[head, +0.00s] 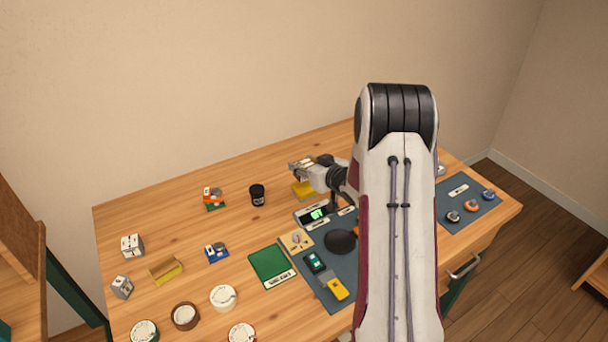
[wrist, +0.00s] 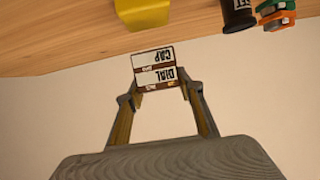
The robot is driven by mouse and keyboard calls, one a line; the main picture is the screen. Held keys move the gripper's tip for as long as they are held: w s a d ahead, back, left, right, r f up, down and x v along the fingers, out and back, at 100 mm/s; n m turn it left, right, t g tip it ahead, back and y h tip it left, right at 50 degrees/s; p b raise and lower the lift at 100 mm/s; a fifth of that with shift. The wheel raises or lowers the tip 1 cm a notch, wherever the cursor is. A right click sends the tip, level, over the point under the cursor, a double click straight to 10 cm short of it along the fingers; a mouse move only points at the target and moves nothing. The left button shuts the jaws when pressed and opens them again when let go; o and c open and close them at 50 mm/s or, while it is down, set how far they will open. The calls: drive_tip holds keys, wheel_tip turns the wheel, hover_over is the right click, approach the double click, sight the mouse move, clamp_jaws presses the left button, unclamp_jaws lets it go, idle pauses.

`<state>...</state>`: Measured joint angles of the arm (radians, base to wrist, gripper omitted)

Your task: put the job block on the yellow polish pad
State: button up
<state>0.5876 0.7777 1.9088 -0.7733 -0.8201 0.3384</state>
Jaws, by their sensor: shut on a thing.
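My gripper (head: 302,167) is above the back part of the table, shut on a block. In the wrist view my gripper (wrist: 157,84) has a finger on each side of this job block (wrist: 154,66), which is white and brown with the words "DIAL CAP", upside down in the picture. The block shows only small in the head view. The yellow polish pad (head: 304,189) lies on the table just below my gripper, partly hidden by it. The pad also shows at the top edge of the wrist view (wrist: 142,14), apart from the block.
A black cup (head: 257,195) and an orange-green stack (head: 213,199) stand left of the pad. A blue-grey mat (head: 318,283) with phones and a display (head: 315,214) lies in front. White blocks and round dials are at left. Bare wood surrounds the cup.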

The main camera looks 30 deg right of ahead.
drive_tip(key=shift+f, duration=0.15)
drive_tip(key=shift+f, duration=1.75)
drive_tip(key=shift+f, duration=0.1)
drive_tip(key=o, duration=1.1)
drive_tip(key=shift+s+r, duration=0.35)
drive_tip(key=shift+s, duration=0.3)
drive_tip(key=v, duration=1)
drive_tip(key=shift+s+r, duration=0.2)
drive_tip(key=shift+s, duration=0.05)
